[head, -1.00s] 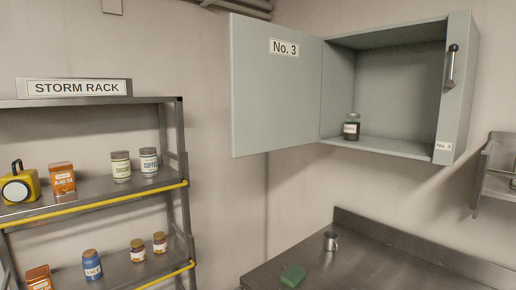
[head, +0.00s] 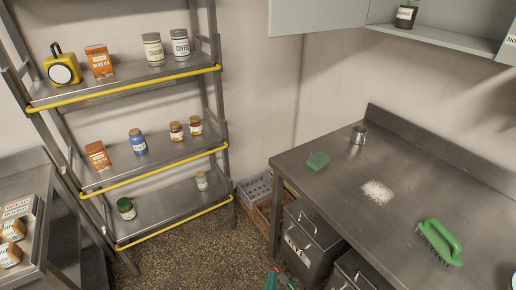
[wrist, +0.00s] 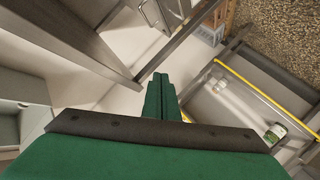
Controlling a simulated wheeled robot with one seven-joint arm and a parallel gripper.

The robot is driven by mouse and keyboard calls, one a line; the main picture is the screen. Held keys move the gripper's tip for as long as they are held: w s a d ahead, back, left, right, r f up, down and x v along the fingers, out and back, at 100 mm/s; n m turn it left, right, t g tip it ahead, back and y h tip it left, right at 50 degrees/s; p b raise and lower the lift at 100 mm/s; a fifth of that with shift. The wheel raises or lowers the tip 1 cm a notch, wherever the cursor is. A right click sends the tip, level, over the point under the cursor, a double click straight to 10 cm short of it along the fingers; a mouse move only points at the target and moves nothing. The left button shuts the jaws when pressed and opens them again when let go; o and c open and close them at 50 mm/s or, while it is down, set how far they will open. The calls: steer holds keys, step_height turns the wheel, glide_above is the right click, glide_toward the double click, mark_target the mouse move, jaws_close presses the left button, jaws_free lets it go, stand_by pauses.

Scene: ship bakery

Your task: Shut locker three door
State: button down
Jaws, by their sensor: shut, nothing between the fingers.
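Locker three (head: 445,40) is a grey-green wall box at the top right of the head view, cut off by the top edge. Its door (head: 315,15) stands open to the left, and only its lower part shows. A dark jar with a white label (head: 406,14) stands on the locker floor. My gripper (wrist: 160,90) shows in the wrist view, its green fingers shut together and empty.
The steel bench (head: 330,195) below the locker holds a green sponge (head: 318,161), a metal mug (head: 358,134), white powder (head: 377,191) and a green brush (head: 440,242). A rack (head: 130,91) with jars and tins stands left. Crates (head: 256,188) and bins (head: 312,240) sit low beside the bench.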

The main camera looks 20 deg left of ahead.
steer(key=w+a+r+n, duration=0.2)
steer(key=w+a+r, duration=0.3)
steer(key=w, duration=0.5)
steer(key=w+a+r+n, duration=0.2)
steer(key=w+a+r, duration=0.25)
steer(key=w, duration=0.45)
steer(key=w+a+r+n+t+h, duration=0.1)
steer(key=w+a+r, duration=0.35)
steer(key=r, duration=0.35)
steer(key=w+a+r+n+t+h, duration=0.1)
steer(key=w+a+r, duration=0.2)
steer(key=w+r, duration=0.45)
steer(key=w+a+r+h, duration=0.1)
steer(key=a+r, duration=0.2)
steer(key=r, duration=0.9)
steer(key=a+r+h, duration=0.2)
steer(key=a+r, duration=0.1)
steer(key=r, duration=0.8)
steer(key=s+r+m+h, duration=0.1)
steer(key=s+r+h, duration=0.25)
steer(key=r, duration=1.75)
steer(key=w+d, duration=0.5)
steer(key=w, duration=0.1)
steer(key=shift+w+d+y, duration=0.25)
steer(key=shift+d+y, duration=0.1)
steer(key=shift+y, duration=0.1)
steer(key=shift+d, duration=0.1)
